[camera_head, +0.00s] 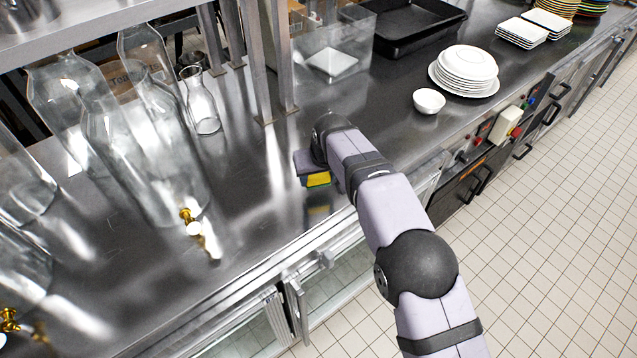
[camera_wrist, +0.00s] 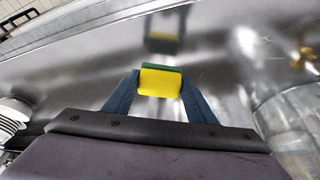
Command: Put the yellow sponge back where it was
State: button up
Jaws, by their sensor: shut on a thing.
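The yellow sponge (camera_head: 318,179) has a green layer along one side. It is at the steel counter (camera_head: 250,220), near the front edge, below the end of my arm. In the wrist view the sponge (camera_wrist: 161,82) sits between the two blue fingers of my gripper (camera_wrist: 160,90), which is shut on it. A blurred reflection of the sponge shows in the steel beyond it. I cannot tell whether the sponge touches the counter or is just above it. In the head view my wrist hides most of the gripper.
Large glass dispensers (camera_head: 150,150) with brass taps and a glass carafe (camera_head: 201,100) stand to the left. Steel posts (camera_head: 257,60) rise behind the gripper. A clear bin (camera_head: 335,45), a white bowl (camera_head: 429,101) and stacked plates (camera_head: 465,72) stand to the right. The counter around the sponge is clear.

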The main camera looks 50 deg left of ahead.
aim_at(319, 182)
jog(key=shift+f+p, duration=0.65)
jog(key=shift+f, duration=1.1)
jog(key=shift+f, duration=0.2)
jog(key=o, duration=1)
jog(key=shift+c, duration=0.2)
jog(key=shift+r, duration=0.1)
jog(key=shift+r, duration=0.2)
jog(key=b+v, duration=0.3)
jog(key=v, duration=0.9)
jog(key=shift+b, duration=0.4)
jog(key=shift+f, duration=0.1)
